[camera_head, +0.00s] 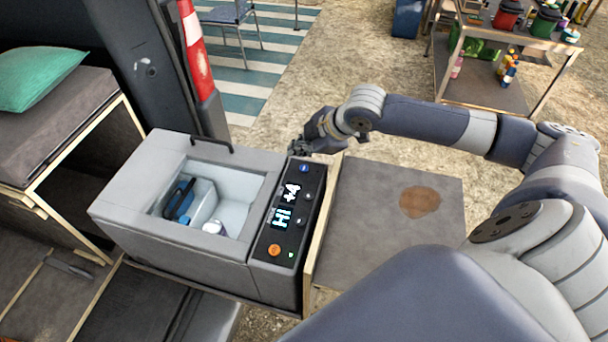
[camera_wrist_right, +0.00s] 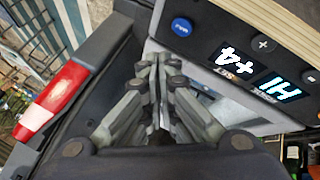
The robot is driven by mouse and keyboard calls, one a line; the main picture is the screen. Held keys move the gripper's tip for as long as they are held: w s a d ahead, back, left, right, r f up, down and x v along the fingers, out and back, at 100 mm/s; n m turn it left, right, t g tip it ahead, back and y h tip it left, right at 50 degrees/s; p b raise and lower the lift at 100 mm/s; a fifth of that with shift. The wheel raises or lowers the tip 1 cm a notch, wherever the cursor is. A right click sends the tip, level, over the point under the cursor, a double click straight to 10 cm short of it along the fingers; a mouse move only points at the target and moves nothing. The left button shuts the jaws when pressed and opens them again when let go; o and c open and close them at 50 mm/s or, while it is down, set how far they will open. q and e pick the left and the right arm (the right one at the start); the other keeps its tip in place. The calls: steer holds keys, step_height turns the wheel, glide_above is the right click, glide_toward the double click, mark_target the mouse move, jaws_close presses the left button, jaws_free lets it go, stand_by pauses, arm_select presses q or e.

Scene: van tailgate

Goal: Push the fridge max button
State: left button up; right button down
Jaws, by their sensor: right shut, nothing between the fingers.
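The grey fridge (camera_head: 120,212) is a box with an open top. Its black control panel (camera_head: 262,262) runs along the right side, with a lit display (camera_head: 283,217) reading "HI" and "+4". A blue button (camera_head: 304,168) is at the panel's far end and an orange button (camera_head: 274,250) at its near end; small grey buttons lie between. In the right wrist view the blue button (camera_wrist_right: 181,27) carries small white lettering, too small to read surely. My right gripper (camera_head: 300,147) is shut and empty at the panel's far end, close to the blue button; contact cannot be told. My left gripper is out of view.
A handle (camera_head: 212,143) stands up at the fridge's far edge. A grey board (camera_head: 365,225) with a brown stain lies right of the fridge. A red and white post (camera_head: 197,55) rises behind. A shelf with a green cushion (camera_head: 38,75) stands at left.

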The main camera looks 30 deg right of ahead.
mark_target(301, 170)
steer(key=shift+f, duration=1.45)
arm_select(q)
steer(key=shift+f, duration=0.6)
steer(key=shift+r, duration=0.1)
arm_select(e)
steer(key=shift+f, duration=0.1)
steer(key=shift+f, duration=0.25)
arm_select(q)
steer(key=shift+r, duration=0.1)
